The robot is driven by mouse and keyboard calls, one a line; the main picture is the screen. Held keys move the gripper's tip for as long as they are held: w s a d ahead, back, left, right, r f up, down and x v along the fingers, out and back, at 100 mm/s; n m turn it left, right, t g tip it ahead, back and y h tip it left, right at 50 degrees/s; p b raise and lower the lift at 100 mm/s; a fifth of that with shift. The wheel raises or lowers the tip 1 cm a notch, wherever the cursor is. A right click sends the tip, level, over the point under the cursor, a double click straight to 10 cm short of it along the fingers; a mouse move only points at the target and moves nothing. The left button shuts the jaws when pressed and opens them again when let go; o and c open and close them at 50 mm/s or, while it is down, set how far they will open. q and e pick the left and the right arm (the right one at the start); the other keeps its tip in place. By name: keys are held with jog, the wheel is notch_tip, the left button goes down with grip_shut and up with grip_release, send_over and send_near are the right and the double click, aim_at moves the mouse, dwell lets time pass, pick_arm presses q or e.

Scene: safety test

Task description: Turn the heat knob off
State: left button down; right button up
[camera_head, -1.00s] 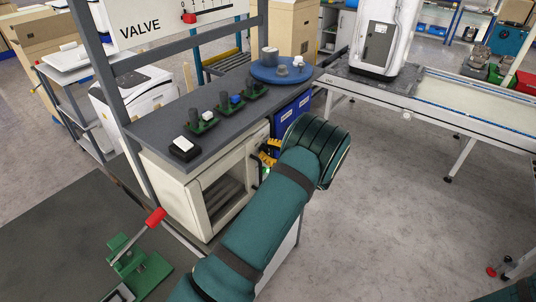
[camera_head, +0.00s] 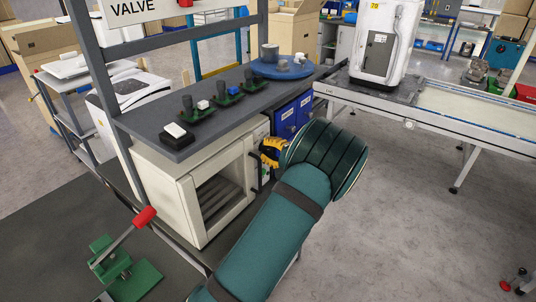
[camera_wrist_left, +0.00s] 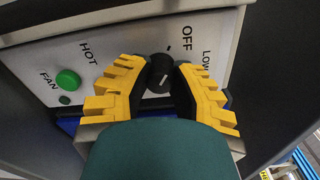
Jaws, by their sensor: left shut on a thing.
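The heat knob (camera_wrist_left: 160,74) is a round black dial on a pale metal panel in the left wrist view. A light pointer mark shows on it, and the labels HOT, OFF and LOW are printed around it. My left gripper (camera_wrist_left: 161,80) has yellow-and-black fingers on both sides of the knob, shut on it. In the head view my left gripper (camera_head: 272,151) is at the right side of the cream oven's (camera_head: 190,207) front. The knob is hidden there by the gripper and my green arm.
A green button (camera_wrist_left: 68,79) marked FAN sits left of the knob. The oven is under a grey bench (camera_head: 200,135) carrying small green-based fixtures. Blue drawers (camera_head: 287,122) stand to the right. A red-handled lever (camera_head: 130,235) is at lower left. Open floor lies right.

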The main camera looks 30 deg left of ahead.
pick_arm(q)
jog(key=shift+n, duration=0.4)
jog(key=c, duration=0.8)
grip_release()
jog(key=shift+o, duration=0.2)
jog(key=s+d, duration=0.1)
jog(key=d, duration=1.1)
